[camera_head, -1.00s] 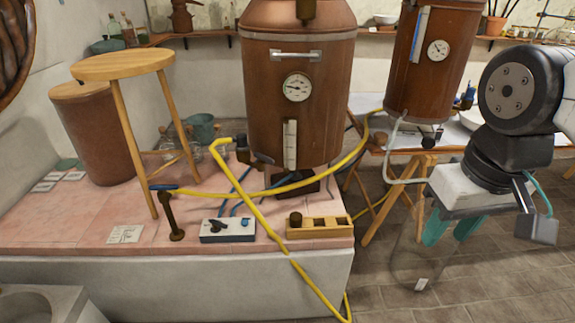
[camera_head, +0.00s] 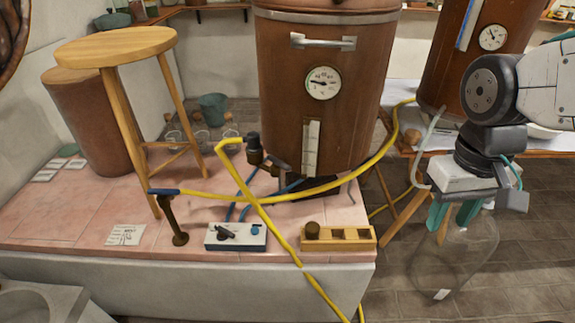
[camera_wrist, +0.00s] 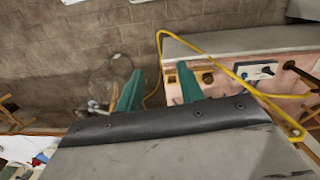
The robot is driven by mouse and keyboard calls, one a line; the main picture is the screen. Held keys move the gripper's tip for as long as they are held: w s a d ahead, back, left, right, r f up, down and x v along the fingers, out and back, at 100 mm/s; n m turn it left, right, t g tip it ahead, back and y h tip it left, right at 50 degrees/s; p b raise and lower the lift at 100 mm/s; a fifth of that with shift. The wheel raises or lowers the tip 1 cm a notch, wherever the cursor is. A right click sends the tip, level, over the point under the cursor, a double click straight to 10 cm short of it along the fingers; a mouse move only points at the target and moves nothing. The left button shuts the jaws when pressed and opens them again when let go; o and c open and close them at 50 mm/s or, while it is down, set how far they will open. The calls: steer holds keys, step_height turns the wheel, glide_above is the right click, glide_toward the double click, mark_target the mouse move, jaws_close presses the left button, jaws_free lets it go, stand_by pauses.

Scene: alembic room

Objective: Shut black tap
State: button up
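A small white-topped box (camera_head: 236,237) sits near the front of the pink tiled bench. A black tap (camera_head: 225,233) is on its left part and a blue knob (camera_head: 255,230) on its right part. The box also shows at the right in the wrist view (camera_wrist: 256,70). My gripper (camera_head: 453,217) is to the right of the bench, above the floor, well apart from the box. Its teal fingers stand apart in the wrist view (camera_wrist: 160,90), with nothing held between them. The exact angle of the black tap is too small to tell.
A yellow hose (camera_head: 263,213) crosses in front of the copper vessel (camera_head: 327,115). A dark stand (camera_head: 174,222) and a wooden stool (camera_head: 118,48) are left. A clear glass vessel (camera_head: 458,258) stands below my gripper.

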steer(key=w+f+n+t, duration=0.2)
steer(key=w+f+n, duration=0.1)
steer(key=w+f, duration=1.2)
steer(key=n+t+y, duration=0.6)
steer(key=t+y, duration=0.5)
steer(key=y, duration=0.2)
glide_toward(288, 168)
steer(key=x, duration=1)
steer(key=shift+w+f, duration=0.3)
steer(key=shift+f, duration=0.05)
steer(key=shift+d, duration=0.1)
steer(key=shift+y, duration=0.3)
jaws_close()
